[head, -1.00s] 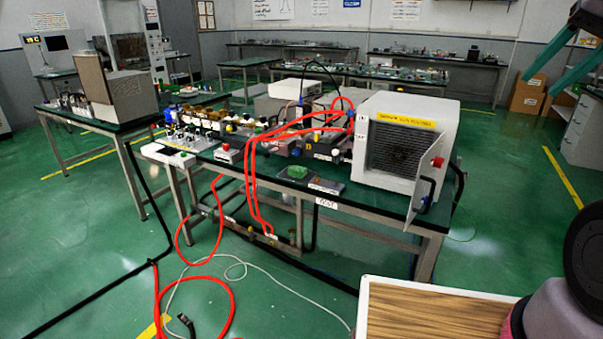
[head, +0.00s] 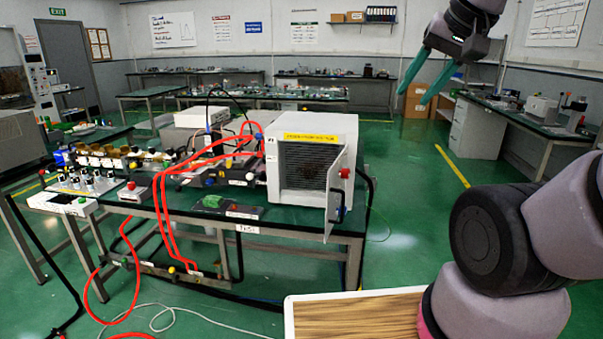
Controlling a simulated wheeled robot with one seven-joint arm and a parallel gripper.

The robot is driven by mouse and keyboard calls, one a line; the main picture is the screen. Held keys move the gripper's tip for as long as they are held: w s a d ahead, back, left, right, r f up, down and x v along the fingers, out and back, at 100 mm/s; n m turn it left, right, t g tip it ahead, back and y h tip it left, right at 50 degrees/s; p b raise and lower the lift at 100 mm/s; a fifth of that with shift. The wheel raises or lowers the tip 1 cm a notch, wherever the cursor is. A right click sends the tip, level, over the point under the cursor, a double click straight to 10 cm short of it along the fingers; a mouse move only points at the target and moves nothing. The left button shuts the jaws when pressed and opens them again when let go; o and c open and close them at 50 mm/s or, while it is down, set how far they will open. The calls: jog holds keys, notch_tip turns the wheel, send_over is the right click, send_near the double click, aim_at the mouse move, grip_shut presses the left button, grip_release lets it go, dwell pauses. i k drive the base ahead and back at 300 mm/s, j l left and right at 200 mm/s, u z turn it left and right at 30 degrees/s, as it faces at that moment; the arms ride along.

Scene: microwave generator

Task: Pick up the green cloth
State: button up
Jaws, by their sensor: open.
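My gripper (head: 414,95) is at the upper right, with two long green fingers pointing down and left. The fingers are apart with nothing between them. In the picture it is well above and to the right of the cloth, far from touching it.
The white box (head: 308,122) stands on the bench with its door (head: 340,192) swung open toward the front right. Red hoses (head: 165,215) arch over the bench left of the cloth and hang to the floor. Another bench (head: 535,125) stands at the right.

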aim_at(210, 201)
jog(key=i+j+u, duration=0.45)
jog(key=i, duration=0.45)
jog(key=i+j+u, duration=0.25)
jog(key=i, duration=0.2)
